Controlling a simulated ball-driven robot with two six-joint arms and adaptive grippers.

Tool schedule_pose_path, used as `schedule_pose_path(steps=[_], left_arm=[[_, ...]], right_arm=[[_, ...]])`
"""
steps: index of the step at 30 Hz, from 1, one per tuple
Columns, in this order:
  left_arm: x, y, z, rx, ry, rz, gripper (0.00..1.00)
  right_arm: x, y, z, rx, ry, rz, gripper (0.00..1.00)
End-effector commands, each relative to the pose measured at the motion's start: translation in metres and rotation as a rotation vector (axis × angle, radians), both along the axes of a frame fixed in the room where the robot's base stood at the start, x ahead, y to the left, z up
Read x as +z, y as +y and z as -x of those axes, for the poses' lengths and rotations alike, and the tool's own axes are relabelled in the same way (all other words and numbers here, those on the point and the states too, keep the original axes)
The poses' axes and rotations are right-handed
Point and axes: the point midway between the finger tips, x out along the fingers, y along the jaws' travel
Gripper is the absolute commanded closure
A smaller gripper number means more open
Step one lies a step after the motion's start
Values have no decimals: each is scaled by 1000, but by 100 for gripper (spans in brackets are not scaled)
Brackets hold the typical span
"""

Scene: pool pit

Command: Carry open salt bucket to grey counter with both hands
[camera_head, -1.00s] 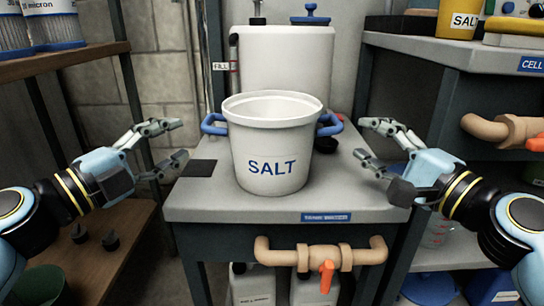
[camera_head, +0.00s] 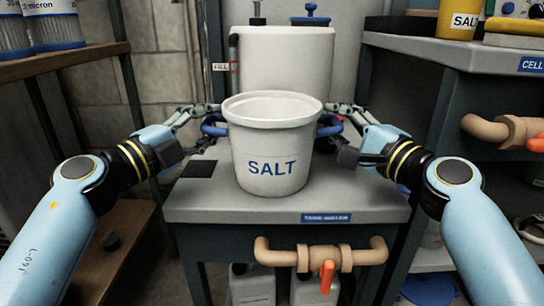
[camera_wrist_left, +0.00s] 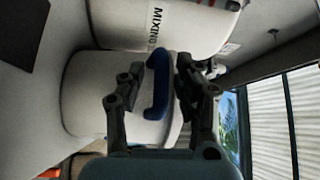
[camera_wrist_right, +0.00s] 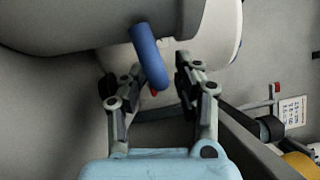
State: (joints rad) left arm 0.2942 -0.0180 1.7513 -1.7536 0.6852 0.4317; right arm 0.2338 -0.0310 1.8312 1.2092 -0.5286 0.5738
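The open white salt bucket (camera_head: 271,150) stands upright on a grey-topped stand (camera_head: 350,198) in the middle of the head view. It has a blue handle on each side. My left gripper (camera_head: 207,124) is open at the bucket's left handle; in the left wrist view this handle (camera_wrist_left: 159,88) lies between the spread fingers, with gaps showing. My right gripper (camera_head: 334,122) is open at the right handle; in the right wrist view this handle (camera_wrist_right: 148,55) reaches between the spread fingers. The far finger parts are partly hidden behind the handles in the head view.
A white tank (camera_head: 285,60) stands close behind the bucket. A higher grey counter (camera_head: 465,53) at the right carries a yellow salt tub (camera_head: 459,18) and other items. A beige pipe with an orange valve (camera_head: 327,272) crosses the stand's front. Wooden shelves (camera_head: 70,57) are at the left.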

Motion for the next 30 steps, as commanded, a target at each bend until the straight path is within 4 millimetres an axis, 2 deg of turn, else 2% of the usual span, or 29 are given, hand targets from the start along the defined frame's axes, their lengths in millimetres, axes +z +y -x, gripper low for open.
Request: schedule_pose_path(steps=[1, 6, 7, 24, 30], left_arm=[[0, 0, 0, 0, 0, 0, 76], [0, 0, 0, 0, 1, -1, 98], [-1, 0, 0, 0, 1, -1, 100], [-1, 0, 1, 0, 3, 0, 100], [15, 0, 0, -1, -8, 0, 100]], right_arm=[[0, 0, 0, 0, 0, 0, 77], [0, 0, 0, 0, 0, 0, 99], [0, 0, 0, 0, 0, 0, 100], [2, 0, 0, -1, -3, -1, 100], [18, 0, 0, 0, -14, -2, 100]])
